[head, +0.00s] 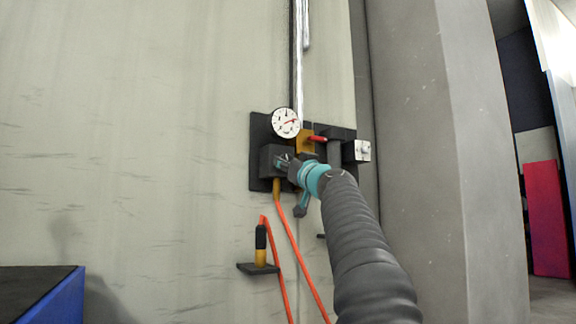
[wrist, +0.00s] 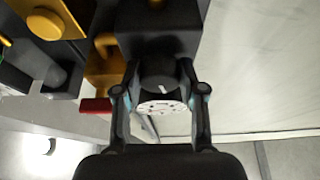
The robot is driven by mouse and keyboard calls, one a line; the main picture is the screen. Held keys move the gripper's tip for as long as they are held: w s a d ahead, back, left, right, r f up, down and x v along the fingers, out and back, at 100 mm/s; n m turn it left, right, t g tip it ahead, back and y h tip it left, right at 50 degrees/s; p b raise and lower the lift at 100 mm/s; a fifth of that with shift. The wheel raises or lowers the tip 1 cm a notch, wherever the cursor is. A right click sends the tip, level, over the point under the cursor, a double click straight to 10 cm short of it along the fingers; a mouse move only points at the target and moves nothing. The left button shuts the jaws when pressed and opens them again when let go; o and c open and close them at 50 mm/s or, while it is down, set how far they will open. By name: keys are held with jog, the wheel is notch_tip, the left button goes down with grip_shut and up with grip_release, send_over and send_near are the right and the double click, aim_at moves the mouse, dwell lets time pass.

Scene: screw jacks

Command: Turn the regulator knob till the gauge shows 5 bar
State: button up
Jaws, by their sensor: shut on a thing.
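The round white gauge (head: 285,123) is on a dark wall panel in the head view. Its red needle points to the right, but the numbers are too small to read. In the wrist view the gauge (wrist: 162,107) shows edge-on. The black regulator knob (wrist: 160,74) with a white mark is between my fingers there. My gripper (wrist: 160,82) is shut on the knob, one finger on each side. In the head view my gripper (head: 288,168) is at the dark regulator block (head: 270,158) below the gauge and hides the knob.
A red lever (head: 317,138) on a yellow valve (head: 304,142) is close to the right of the gauge. An orange hose (head: 283,222) hangs below the block, beside a small bracket (head: 257,268). A grey pillar (head: 425,150) stands right. The wall on the left is bare.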

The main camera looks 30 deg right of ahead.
jog(key=shift+a+r+m+g+h+p, duration=0.15)
jog(key=shift+m+h+p, duration=0.6)
jog(key=shift+m, duration=1.1)
jog(key=shift+f+m+g+h+p, duration=0.15)
jog(key=shift+m+h+p, duration=0.15)
jog(key=shift+m+h, duration=1.2)
jog(key=shift+m+y, duration=0.35)
jog(key=shift+m, duration=0.2)
jog(key=o, duration=1.1)
jog(key=shift+o, duration=0.2)
jog(key=v, duration=1.2)
jog(key=shift+a, duration=0.1)
